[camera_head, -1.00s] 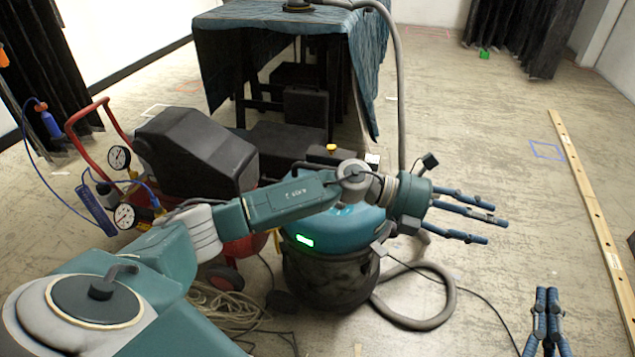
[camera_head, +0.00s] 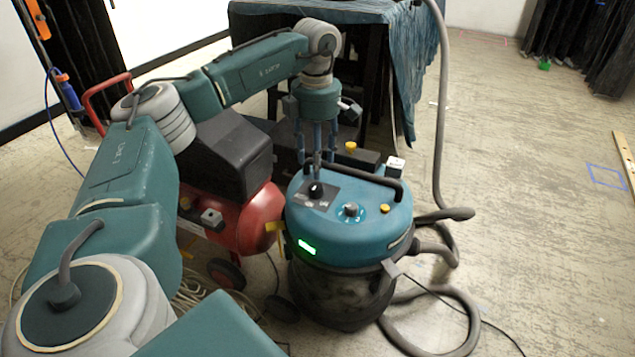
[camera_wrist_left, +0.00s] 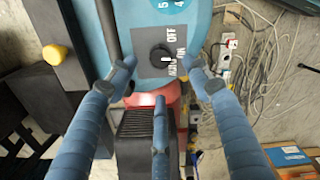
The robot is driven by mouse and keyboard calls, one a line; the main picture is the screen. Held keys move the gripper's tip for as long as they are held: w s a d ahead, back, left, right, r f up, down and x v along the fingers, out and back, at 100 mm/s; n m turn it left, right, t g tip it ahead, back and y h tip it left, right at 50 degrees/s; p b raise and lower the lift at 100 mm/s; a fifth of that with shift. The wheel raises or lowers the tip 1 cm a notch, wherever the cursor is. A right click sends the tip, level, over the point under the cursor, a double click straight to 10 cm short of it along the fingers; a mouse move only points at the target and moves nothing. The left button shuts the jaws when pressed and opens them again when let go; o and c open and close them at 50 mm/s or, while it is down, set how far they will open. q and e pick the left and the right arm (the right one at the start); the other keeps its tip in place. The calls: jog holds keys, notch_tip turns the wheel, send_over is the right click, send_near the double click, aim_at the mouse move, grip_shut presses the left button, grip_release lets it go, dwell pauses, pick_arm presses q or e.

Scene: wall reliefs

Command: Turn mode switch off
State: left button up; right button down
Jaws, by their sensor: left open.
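The mode switch is a black knob (camera_head: 316,190) on a dark panel on top of the teal vacuum (camera_head: 372,222). In the left wrist view the knob (camera_wrist_left: 160,55) lies between my fingertips, with "OFF" and "ON" lettering beside it. I cannot tell exactly which mark it points to. My left gripper (camera_head: 317,158) points down just behind and above the knob, open and empty. It also shows in the left wrist view (camera_wrist_left: 161,72), with its three blue fingers spread around the knob's outline; contact is not visible. My right gripper is not in view.
A black handle (camera_head: 372,180) arches over the vacuum lid beside the gripper. A second dial (camera_head: 351,210) sits nearby on the lid. A red compressor (camera_head: 245,220) stands to the left. A hose (camera_head: 440,120) rises at right. Open floor lies further right.

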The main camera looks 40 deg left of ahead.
aim_at(317, 186)
pick_arm(q)
notch_tip(317, 186, down, 7)
jog(key=shift+r+b, duration=0.1)
jog(key=shift+b, duration=1.15)
jog(key=shift+f, duration=0.65)
jog(key=shift+c, duration=0.5)
jog(key=shift+d, duration=0.1)
jog(key=c, duration=1.1)
